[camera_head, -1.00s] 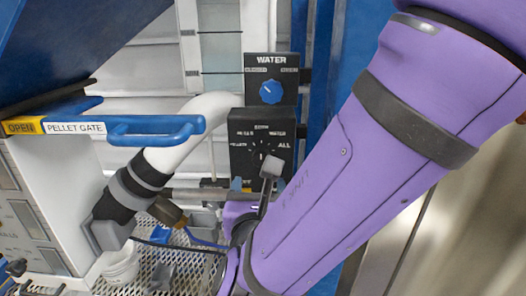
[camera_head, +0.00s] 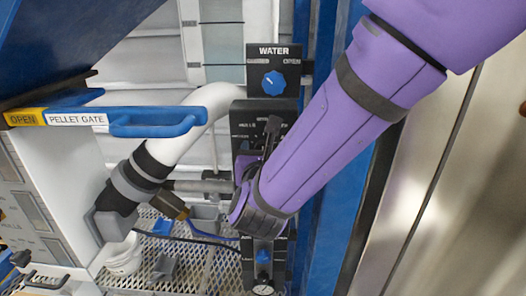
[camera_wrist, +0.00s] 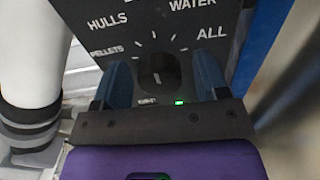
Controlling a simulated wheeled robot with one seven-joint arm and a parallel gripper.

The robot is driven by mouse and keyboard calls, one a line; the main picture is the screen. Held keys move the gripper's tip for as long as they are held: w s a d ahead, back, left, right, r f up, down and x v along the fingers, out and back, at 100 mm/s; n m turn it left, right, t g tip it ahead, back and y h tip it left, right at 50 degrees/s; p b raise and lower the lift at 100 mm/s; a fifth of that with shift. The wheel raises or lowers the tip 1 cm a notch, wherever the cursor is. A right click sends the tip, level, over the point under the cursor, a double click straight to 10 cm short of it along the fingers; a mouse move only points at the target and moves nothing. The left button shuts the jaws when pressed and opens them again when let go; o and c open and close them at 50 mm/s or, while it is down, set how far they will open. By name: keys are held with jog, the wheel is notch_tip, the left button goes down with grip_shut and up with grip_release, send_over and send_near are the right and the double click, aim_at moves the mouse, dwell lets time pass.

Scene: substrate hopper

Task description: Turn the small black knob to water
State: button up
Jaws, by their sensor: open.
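The small black knob (camera_wrist: 157,72) sits on a black selector panel (camera_wrist: 118,38) in the wrist view. White labels around it read PELLETS, HULLS, WATER and ALL; other labels are cut off or blurred. The knob has a small pale mark on its face, but I cannot tell which label it points to. My gripper (camera_wrist: 160,65) is open, with one blue finger on each side of the knob and a visible gap to it. In the head view my wrist hides most of the selector panel (camera_head: 240,116), including the knob.
A WATER panel with a larger blue knob (camera_head: 273,83) is just above. A white pipe (camera_head: 190,125) and the blue PELLET GATE handle (camera_head: 155,127) are to the left. A blue post (camera_head: 322,200) stands on the right. A small panel with a gauge (camera_head: 263,289) is below.

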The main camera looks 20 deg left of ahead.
jog(key=c, duration=0.9)
jog(key=m, duration=0.4)
jog(key=shift+m, duration=1.8)
jog(key=o, duration=0.9)
